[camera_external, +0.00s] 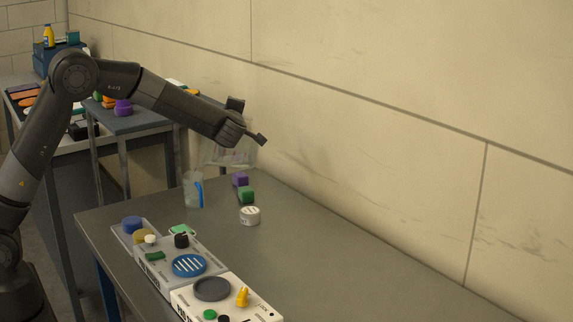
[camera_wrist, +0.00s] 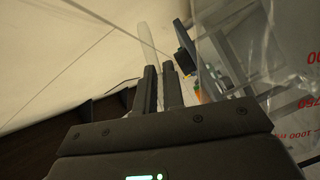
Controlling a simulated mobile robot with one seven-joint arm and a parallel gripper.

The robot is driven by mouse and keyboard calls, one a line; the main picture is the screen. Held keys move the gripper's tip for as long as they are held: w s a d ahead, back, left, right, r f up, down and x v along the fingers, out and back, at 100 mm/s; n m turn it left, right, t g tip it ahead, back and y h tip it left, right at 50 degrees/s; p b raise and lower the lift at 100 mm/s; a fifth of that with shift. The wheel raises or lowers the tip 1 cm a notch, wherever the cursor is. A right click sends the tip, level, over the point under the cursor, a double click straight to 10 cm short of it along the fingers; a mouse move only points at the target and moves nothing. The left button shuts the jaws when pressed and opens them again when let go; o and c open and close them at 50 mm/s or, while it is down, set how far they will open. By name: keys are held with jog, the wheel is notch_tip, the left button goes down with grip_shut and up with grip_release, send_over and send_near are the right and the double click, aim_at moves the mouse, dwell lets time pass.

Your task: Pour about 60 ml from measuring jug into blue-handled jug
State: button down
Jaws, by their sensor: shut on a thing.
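The clear measuring jug (camera_external: 229,156) is held in the air, above and to the right of the blue-handled jug in the external view. Its clear wall with red markings (camera_wrist: 298,82) fills the right of the wrist view. My gripper (camera_external: 259,138) is shut on the measuring jug; its two dark fingers (camera_wrist: 160,88) close on a pale, clear strip that looks like the handle. The jug's exact tilt and liquid level are hard to tell. The translucent blue-handled jug (camera_external: 189,190) stands upright on the grey table, its blue handle to the right. No stream shows between the jugs.
A purple block (camera_external: 240,180), a green block (camera_external: 246,195) and a white round item (camera_external: 250,215) stand right of the blue-handled jug. Panels with knobs (camera_external: 190,265) line the table's (camera_external: 330,255) front left. The table's right side is clear; a wall runs behind.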

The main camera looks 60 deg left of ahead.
jog(key=shift+s+r, duration=0.1)
jog(key=shift+s, duration=0.05)
dwell(0.4)
jog(key=w+f+m, duration=0.1)
jog(key=w+d+f, duration=0.1)
jog(key=w+f+m, duration=0.1)
jog(key=w, duration=0.1)
jog(key=shift+d+f+m+g, duration=0.25)
jog(key=shift+f+m+g, duration=0.05)
jog(key=shift+w+d+f+m, duration=0.1)
jog(key=shift+w+f+m, duration=0.15)
jog(key=shift+f+m, duration=0.15)
jog(key=shift+w, duration=0.15)
jog(key=shift+d+r, duration=0.1)
jog(key=shift+w+m, duration=0.1)
jog(key=shift+m, duration=0.2)
dwell(1.0)
